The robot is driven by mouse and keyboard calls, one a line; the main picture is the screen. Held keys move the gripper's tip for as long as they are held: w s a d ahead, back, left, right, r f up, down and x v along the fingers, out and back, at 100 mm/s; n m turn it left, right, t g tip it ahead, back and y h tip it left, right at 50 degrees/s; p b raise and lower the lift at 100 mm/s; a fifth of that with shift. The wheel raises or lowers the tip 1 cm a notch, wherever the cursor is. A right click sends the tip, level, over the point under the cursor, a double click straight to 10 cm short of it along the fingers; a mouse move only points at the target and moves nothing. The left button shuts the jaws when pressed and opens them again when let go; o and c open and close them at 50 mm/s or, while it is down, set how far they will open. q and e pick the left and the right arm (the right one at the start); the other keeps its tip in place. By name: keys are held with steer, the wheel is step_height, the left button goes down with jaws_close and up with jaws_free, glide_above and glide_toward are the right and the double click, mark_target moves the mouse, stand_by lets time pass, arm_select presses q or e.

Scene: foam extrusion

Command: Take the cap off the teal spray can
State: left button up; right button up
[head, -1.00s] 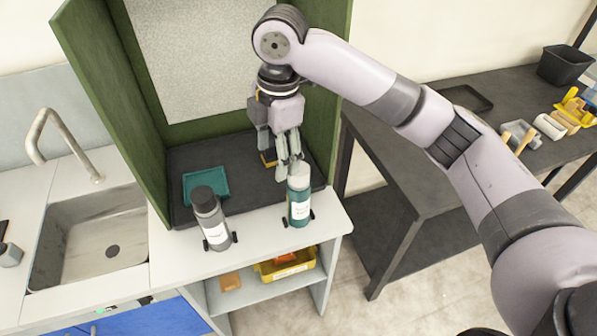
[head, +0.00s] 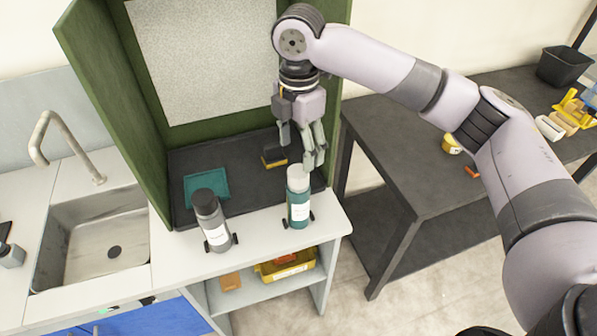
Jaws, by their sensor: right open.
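The teal spray can (head: 299,212) stands upright at the front right of the white counter, between small black holders. Its pale grey cap (head: 298,179) is on its top. My right gripper (head: 315,163) points down just behind and above the cap, slightly to its right. Its fingers are open and hold nothing. Whether a fingertip touches the cap is hard to tell. My left gripper is not in view.
A grey spray can (head: 212,222) with a dark cap stands left of the teal can. A teal tray (head: 206,187) and a yellow-black block (head: 274,155) lie in the green-walled booth (head: 115,110). A sink (head: 95,240) is at left, a dark table (head: 405,170) at right.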

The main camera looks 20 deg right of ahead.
mark_target(299, 171)
steer(key=shift+f, duration=0.75)
steer(key=f, duration=0.1)
steer(key=f+p, duration=0.2)
steer(key=f, duration=0.1)
steer(key=shift+s+a, duration=0.1)
steer(key=shift+s, duration=0.2)
steer(key=shift+f, duration=0.65)
steer(key=shift+c, duration=0.4)
steer(key=c, duration=0.8)
steer(key=shift+o, duration=0.2)
